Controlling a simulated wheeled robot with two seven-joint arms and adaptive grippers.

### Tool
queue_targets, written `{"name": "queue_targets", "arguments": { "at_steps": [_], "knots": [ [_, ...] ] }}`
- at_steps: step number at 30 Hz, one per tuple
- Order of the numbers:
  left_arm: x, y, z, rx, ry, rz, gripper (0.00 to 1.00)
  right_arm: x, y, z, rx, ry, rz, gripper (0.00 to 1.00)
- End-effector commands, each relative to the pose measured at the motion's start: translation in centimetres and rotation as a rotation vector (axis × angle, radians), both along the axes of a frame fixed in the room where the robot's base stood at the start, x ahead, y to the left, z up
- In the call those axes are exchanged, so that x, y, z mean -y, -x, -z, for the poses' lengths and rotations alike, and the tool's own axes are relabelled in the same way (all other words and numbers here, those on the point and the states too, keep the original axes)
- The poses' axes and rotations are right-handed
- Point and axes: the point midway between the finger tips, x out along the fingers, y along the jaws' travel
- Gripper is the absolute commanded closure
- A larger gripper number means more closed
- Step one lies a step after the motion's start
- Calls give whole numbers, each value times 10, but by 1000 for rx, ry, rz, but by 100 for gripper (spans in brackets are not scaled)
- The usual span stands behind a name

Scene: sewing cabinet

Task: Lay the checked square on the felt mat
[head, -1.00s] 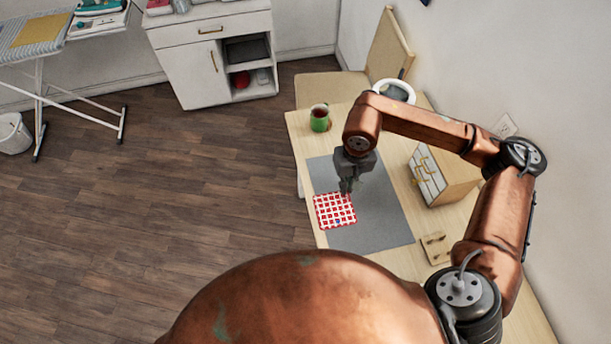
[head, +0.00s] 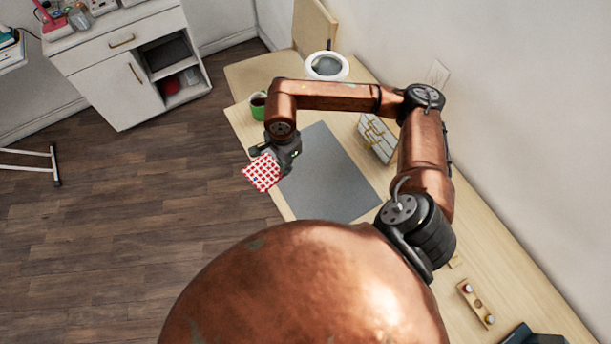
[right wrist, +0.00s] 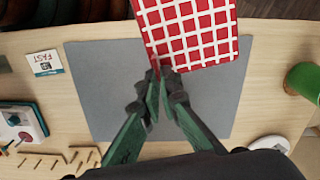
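The checked square (head: 262,173) is a red and white cloth. It also shows in the right wrist view (right wrist: 196,42), with its near edge at my fingertips. My right gripper (head: 276,158) is shut on the edge of the square (right wrist: 160,75). It holds the square out past the left edge of the table, apart from most of the mat. The grey felt mat (head: 330,180) lies flat and bare on the table; the right wrist view shows it below the gripper (right wrist: 92,85). My left gripper is not in view.
A green mug (head: 257,105) stands at the table's back left corner, close to my right gripper. A white round-rimmed thing (head: 327,66) is behind. A small drawer box (head: 378,138) stands right of the mat. A wooden strip with spools (head: 476,303) lies nearer on the table.

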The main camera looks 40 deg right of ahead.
Motion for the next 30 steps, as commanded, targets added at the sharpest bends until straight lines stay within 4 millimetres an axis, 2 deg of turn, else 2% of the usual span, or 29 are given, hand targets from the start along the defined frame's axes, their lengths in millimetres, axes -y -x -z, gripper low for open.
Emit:
{"name": "queue_targets", "arguments": {
  "at_steps": [21,27,30],
  "knots": [
    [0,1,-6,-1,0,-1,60,38,20,64,-30,2,1664,100],
    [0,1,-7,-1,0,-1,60,48,26,78,-29,7,2058,100],
    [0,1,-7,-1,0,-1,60,52,28,83,-25,7,2191,100]
  ]
}}
